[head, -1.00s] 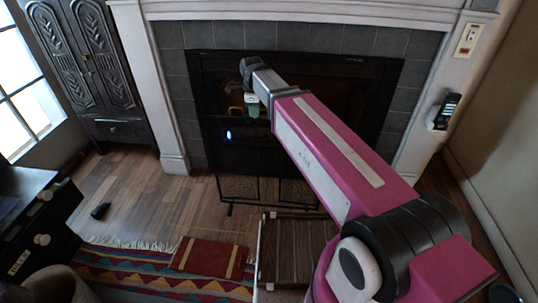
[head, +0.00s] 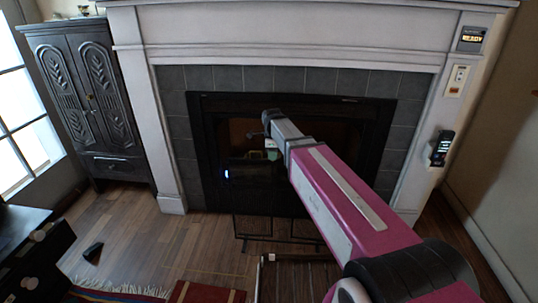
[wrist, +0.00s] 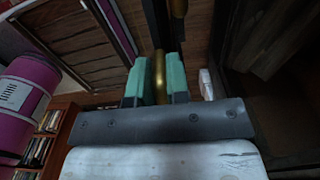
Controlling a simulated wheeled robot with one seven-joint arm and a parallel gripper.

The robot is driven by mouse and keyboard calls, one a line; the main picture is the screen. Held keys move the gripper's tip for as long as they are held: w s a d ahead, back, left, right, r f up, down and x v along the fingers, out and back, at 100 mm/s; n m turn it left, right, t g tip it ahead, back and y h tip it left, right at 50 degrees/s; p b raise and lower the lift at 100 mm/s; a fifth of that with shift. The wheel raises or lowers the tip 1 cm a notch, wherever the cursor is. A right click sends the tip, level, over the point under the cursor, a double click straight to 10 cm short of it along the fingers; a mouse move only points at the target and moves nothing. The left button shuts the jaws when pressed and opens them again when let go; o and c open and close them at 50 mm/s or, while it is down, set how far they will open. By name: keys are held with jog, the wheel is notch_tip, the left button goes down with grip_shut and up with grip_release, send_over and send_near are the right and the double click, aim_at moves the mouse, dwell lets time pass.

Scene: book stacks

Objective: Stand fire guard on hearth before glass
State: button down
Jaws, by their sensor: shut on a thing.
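The fire guard (head: 264,205) is a dark, thin-framed panel standing about upright in front of the fireplace. My gripper (head: 271,151) is at its top, in front of the dark fireplace glass (head: 224,138). In the wrist view, the teal fingers of my gripper (wrist: 158,84) are shut on the guard's brass bar (wrist: 159,70). The guard's lower frame shows low in the head view, near the wood floor. I cannot tell whether its feet touch down. My arm hides part of the fireplace and the guard's right side. No separate hearth slab is clear.
A slatted wooden rack (head: 297,277) lies on the floor just in front of the guard. A red book-like thing (head: 205,293) and a patterned rug (head: 105,294) are at bottom left. A dark cabinet (head: 85,100) stands left of the fireplace.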

aim_at(273, 162)
jog(key=shift+f, duration=2.05)
jog(key=c, duration=1.1)
grip_release()
notch_tip(273, 162, up, 12)
jog(key=shift+f, duration=0.1)
jog(key=s+d+f+n, duration=1.8)
jog(key=d, duration=0.3)
jog(key=shift+s+n, duration=0.3)
jog(key=shift+s, duration=0.1)
jog(key=shift+f, duration=0.1)
